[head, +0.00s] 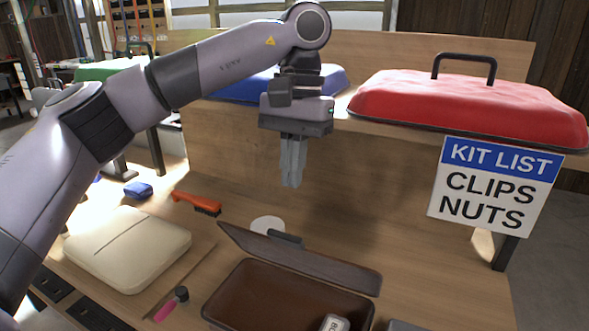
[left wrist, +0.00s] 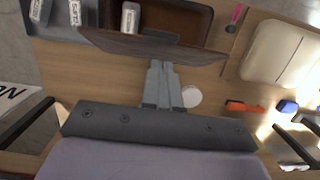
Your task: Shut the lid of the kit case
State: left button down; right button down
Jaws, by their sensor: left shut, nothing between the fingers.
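The kit case (head: 275,290) is brown and stands open on the bench at the bottom of the head view. Its lid (head: 318,266) is raised and tilted along the far side, with a dark handle (head: 286,237) at its upper edge. A small white box (head: 335,323) lies inside the case. My left gripper (head: 292,184) is shut and empty, pointing down above the bench, beyond and above the lid, apart from it. The left wrist view shows the lid (left wrist: 120,43) just past the fingertips (left wrist: 160,65). My right gripper is in neither view.
A shelf behind carries a red cover (head: 465,105) and a blue one (head: 255,85); a kit list sign (head: 495,188) hangs there. A cream case (head: 128,245), orange brush (head: 195,203), pink-handled tool (head: 170,305) and white disc (head: 267,224) lie on the bench.

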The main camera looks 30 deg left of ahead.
pick_arm(q)
jog(key=f, duration=0.4)
jog(key=s+f, duration=0.1)
jog(key=f, duration=0.2)
jog(key=shift+s, duration=0.1)
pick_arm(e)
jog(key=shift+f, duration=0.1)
